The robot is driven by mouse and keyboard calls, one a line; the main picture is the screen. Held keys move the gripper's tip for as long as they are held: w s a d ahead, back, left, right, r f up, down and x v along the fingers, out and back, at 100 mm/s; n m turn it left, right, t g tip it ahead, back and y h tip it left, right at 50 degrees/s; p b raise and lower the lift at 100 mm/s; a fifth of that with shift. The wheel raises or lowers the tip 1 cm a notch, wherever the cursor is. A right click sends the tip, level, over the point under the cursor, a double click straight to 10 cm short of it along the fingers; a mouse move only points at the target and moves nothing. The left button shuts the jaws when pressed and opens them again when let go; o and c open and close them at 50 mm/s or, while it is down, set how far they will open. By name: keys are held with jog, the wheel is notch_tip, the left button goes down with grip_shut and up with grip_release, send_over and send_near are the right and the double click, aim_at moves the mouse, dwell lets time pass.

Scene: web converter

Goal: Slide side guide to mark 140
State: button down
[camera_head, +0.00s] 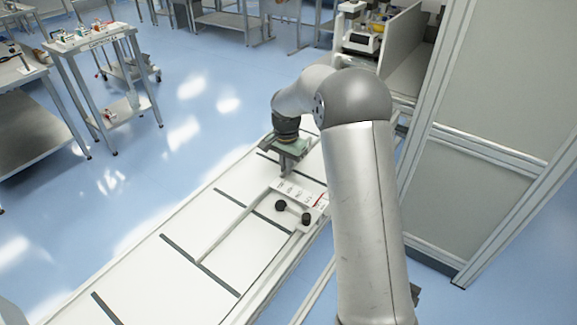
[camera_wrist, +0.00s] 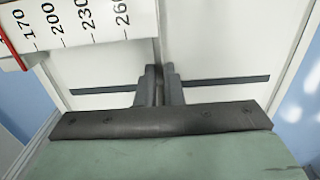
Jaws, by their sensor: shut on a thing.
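The side guide (camera_head: 231,229) is a thin grey bar lying along the white bed. In the wrist view its thin bar (camera_wrist: 158,50) runs up from between my fingers. My gripper (camera_head: 287,168) is at the guide's far end; in the wrist view its two grey fingers (camera_wrist: 159,78) are closed on the bar. The white scale plate (camera_head: 296,194) lies beside the guide; in the wrist view the scale (camera_wrist: 85,22) shows 170, 200, 230 and 260. A red line (camera_wrist: 10,50) shows at its left edge, beside 170. Mark 140 is not readable.
Two black knobs (camera_head: 293,212) stand near the scale. Dark strips (camera_head: 199,264) cross the white bed (camera_head: 150,275). A tall grey cabinet (camera_head: 495,120) stands on the right. Blue floor is open on the left, with a small table (camera_head: 92,45) beyond.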

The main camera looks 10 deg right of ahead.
jog(key=shift+w+a, duration=0.1)
jog(key=c, duration=1.5)
grip_release()
jog(key=shift+r, duration=0.1)
notch_tip(320, 180, up, 17)
jog(key=s+f+n, duration=0.3)
jog(key=s, duration=0.9)
jog(key=s+a+f+n, duration=0.1)
jog(key=s+f+n, duration=0.2)
jog(key=s, duration=0.9)
jog(key=s+f+n+b, duration=0.1)
jog(key=s+f+n, duration=0.2)
jog(key=s, duration=0.9)
jog(key=shift+a+f+n, duration=0.15)
jog(key=shift+n, duration=0.25)
